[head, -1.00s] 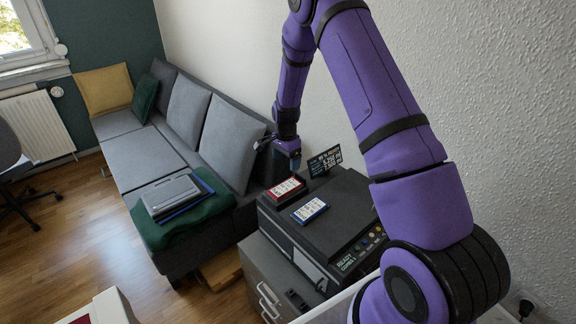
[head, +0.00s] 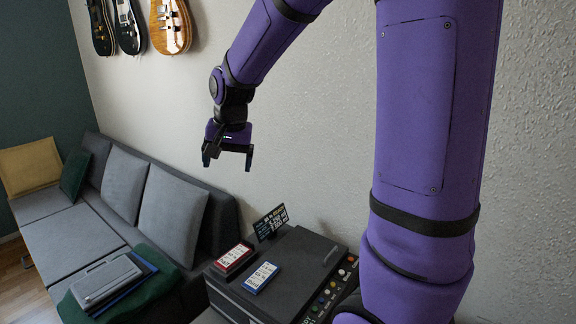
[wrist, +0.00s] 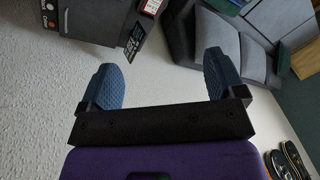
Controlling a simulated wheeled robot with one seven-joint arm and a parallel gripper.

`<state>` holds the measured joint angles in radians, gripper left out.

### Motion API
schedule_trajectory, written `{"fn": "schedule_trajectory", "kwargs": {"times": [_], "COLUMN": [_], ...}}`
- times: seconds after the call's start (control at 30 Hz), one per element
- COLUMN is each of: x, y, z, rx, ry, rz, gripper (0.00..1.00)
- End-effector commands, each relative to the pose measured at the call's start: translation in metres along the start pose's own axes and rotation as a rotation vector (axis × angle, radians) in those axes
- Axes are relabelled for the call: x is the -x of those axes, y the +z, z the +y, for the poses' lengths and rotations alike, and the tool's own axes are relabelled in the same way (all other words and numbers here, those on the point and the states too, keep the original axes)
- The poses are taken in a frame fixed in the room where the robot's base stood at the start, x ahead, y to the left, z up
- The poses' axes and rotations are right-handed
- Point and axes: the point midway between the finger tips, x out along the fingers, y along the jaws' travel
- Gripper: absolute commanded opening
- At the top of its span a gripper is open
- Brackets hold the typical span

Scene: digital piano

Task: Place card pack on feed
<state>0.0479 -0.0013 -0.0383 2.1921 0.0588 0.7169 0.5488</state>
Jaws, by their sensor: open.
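A red card pack (head: 234,258) and a blue card pack (head: 261,278) lie side by side, apart, on top of a dark box-like machine (head: 305,262). I cannot tell which part of the machine is the feed. My gripper (head: 228,163) is open and empty, pointing down in the air well above the packs, near the wall. In the wrist view, my gripper's two blue fingertips (wrist: 161,72) are spread with nothing between them. The red pack (wrist: 152,6) shows partly at the top edge there; the blue pack is not clearly visible in it.
A small black sign (head: 270,222) stands upright behind the packs. Coloured buttons (head: 335,287) line the machine's right side. A grey sofa (head: 70,240) with cushions stands at left. Guitars (head: 170,25) hang on the wall. The air around my gripper is free.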

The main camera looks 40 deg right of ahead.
Motion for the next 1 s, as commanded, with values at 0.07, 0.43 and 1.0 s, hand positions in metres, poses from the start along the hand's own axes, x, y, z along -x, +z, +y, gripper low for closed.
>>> {"fn": "schedule_trajectory", "kwargs": {"times": [0.07,0.43,1.0], "x": [0.025,0.102,0.133], "y": [0.018,0.105,0.191], "z": [0.007,0.052,0.109], "rx": [0.063,0.373,0.674], "ry": [-0.017,-0.058,-0.06], "rz": [0.021,0.116,0.221], "gripper": [0.89,0.89,0.89]}}
